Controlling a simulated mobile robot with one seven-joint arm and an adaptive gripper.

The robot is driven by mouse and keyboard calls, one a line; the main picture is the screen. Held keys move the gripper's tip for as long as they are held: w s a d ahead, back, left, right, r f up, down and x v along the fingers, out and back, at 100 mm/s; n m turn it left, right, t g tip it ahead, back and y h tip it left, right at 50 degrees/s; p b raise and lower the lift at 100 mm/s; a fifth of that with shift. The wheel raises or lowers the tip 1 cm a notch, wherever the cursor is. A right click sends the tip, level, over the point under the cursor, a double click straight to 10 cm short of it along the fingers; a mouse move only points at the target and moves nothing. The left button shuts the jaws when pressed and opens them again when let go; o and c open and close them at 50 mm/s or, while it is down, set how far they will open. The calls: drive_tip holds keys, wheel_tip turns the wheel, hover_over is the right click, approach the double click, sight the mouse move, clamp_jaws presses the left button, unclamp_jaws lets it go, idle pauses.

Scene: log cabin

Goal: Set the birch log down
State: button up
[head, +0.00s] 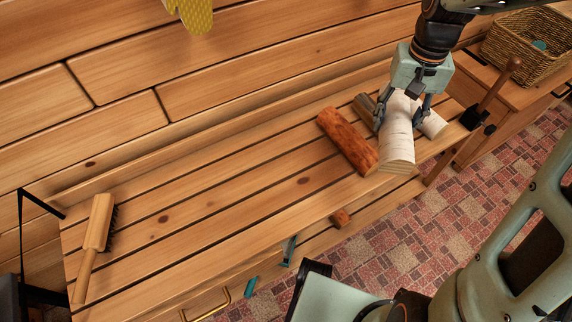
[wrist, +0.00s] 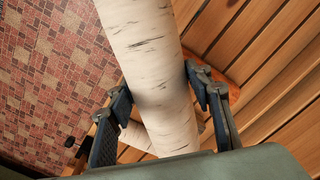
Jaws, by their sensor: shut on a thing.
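The white birch log (head: 398,140) with dark flecks is held in my gripper (head: 401,112), over the right part of the slatted wooden bench (head: 215,200). In the wrist view the same log (wrist: 150,45) runs between the two fingers of my gripper (wrist: 163,90), which are closed against its sides. Its cut end faces the bench's front edge. I cannot tell whether its underside touches anything below. A second pale log (head: 434,125) shows partly behind it on the right.
A reddish-brown log (head: 346,140) lies just left of the held log. A greyish log end (head: 363,103) shows behind it. A brush (head: 98,225) lies at the bench's left end, with clear slats between. A dark-bladed tool with a wooden handle (head: 497,87) stands right; a wicker basket (head: 527,45) sits beyond.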

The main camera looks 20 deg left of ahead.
drive_tip(key=s+a+f+n, duration=0.3)
drive_tip(key=s+a+n, duration=0.1)
drive_tip(key=s+a, duration=0.65)
drive_tip(key=s+a+f+n, duration=0.3)
drive_tip(key=s+a+n, duration=0.1)
drive_tip(key=s+a, duration=0.7)
drive_tip(key=b, duration=0.4)
hover_over(291, 171)
drive_tip(key=f, duration=0.9)
drive_tip(key=shift+s+d+f, duration=0.1)
drive_tip(key=shift+s, duration=0.25)
drive_tip(key=shift+w+f+b, duration=0.2)
drive_tip(key=shift+f+b, duration=0.1)
drive_tip(key=shift+b, duration=0.05)
drive_tip(key=shift+w+f+b, duration=0.1)
drive_tip(key=shift+f+b, duration=0.4)
drive_tip(key=shift+f, duration=1.1)
